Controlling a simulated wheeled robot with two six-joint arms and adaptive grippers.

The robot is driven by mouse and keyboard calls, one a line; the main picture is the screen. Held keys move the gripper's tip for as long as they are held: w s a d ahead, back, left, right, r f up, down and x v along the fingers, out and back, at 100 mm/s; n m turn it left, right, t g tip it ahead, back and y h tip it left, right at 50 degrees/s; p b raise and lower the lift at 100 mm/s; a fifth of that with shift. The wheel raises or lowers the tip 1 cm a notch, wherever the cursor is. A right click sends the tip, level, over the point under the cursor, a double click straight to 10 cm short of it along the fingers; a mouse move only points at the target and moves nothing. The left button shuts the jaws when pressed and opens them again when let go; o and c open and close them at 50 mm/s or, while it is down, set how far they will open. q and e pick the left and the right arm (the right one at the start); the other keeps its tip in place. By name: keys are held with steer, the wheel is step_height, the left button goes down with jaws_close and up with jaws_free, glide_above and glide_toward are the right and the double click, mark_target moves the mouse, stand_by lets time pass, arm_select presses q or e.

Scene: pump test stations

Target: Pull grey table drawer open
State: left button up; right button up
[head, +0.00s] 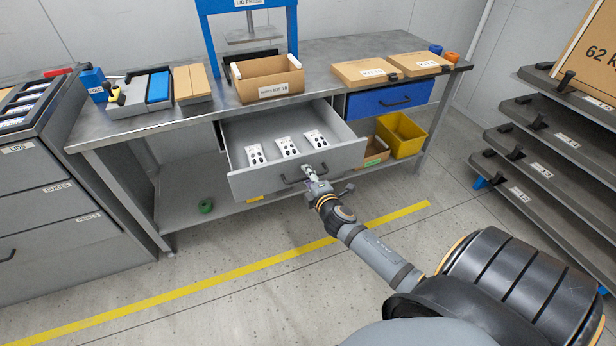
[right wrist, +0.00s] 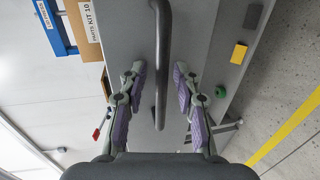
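The grey table drawer (head: 300,165) stands pulled out from under the workbench, with three white cards with dark marks inside. Its dark bar handle (head: 290,181) is on the front panel. My right gripper (head: 312,175) is at the right part of the handle. In the right wrist view the handle (right wrist: 163,35) runs between the two fingers of my right gripper (right wrist: 158,72). The fingers are spread, with a visible gap on each side of the bar. My left gripper is in neither view.
The workbench (head: 330,72) carries a parts box (head: 267,88), flat cartons and a blue press frame (head: 207,35). A closed blue drawer (head: 390,98) and a yellow bin (head: 402,134) are right of the grey drawer. A shelf rack (head: 560,140) stands right. Floor in front is clear.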

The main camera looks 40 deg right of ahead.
steer(key=shift+s, duration=0.15)
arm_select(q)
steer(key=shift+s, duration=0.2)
arm_select(e)
steer(key=v, duration=1.1)
steer(key=shift+s+a, duration=0.15)
steer(key=shift+s, duration=0.15)
